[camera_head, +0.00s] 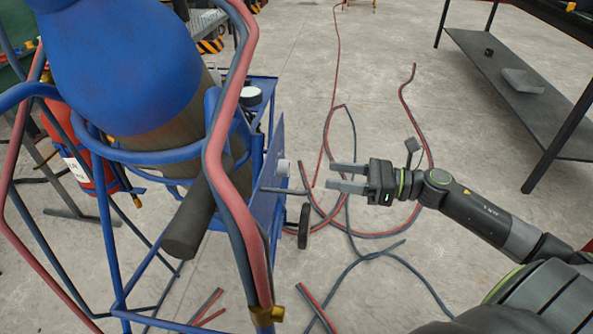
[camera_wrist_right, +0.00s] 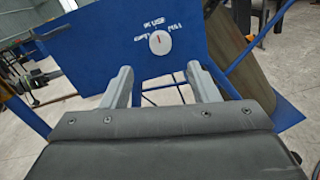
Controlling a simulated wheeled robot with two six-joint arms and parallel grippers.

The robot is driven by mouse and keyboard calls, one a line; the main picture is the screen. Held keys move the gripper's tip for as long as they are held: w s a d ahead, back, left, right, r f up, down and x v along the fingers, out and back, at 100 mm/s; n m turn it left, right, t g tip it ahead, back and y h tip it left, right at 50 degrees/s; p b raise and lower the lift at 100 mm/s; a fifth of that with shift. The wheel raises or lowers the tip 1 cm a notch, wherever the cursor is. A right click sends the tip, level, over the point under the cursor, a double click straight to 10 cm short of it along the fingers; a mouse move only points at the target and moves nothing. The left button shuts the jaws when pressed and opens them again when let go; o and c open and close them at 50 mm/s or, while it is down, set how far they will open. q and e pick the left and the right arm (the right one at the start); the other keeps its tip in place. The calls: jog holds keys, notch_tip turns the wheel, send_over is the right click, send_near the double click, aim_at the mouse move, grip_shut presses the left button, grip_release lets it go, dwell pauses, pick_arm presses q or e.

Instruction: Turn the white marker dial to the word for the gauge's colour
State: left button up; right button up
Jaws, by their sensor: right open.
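The white marker dial (camera_wrist_right: 160,43) is round with a red mark pointing roughly up. It sits on a blue panel (camera_wrist_right: 105,55), with small white words around its upper side that I cannot read surely. In the head view the dial (camera_head: 283,168) sticks out from the panel (camera_head: 267,190), seen nearly edge-on. My right gripper (camera_head: 330,177) is open and empty, just right of the dial and apart from it. In the right wrist view its two fingers (camera_wrist_right: 158,75) straddle the space below the dial. I cannot identify the gauge or its colour. My left gripper is not in view.
A blue cart (camera_head: 118,262) carries a large blue cylinder (camera_head: 125,60), with red and dark hoses (camera_head: 235,190) in front. A red extinguisher (camera_head: 88,160) stands at left. Loose hoses (camera_head: 375,235) lie on the concrete floor. A dark shelf (camera_head: 515,85) stands at the right.

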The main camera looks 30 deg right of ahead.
aim_at(289, 168)
jog(key=x, duration=0.8)
jog(key=shift+w+r, duration=0.1)
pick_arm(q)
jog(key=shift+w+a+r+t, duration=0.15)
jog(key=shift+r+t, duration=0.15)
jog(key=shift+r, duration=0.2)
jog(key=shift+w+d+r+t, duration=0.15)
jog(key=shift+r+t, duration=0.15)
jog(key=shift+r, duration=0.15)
pick_arm(e)
jog(key=shift+w+a, duration=0.45)
jog(key=shift+a, duration=0.1)
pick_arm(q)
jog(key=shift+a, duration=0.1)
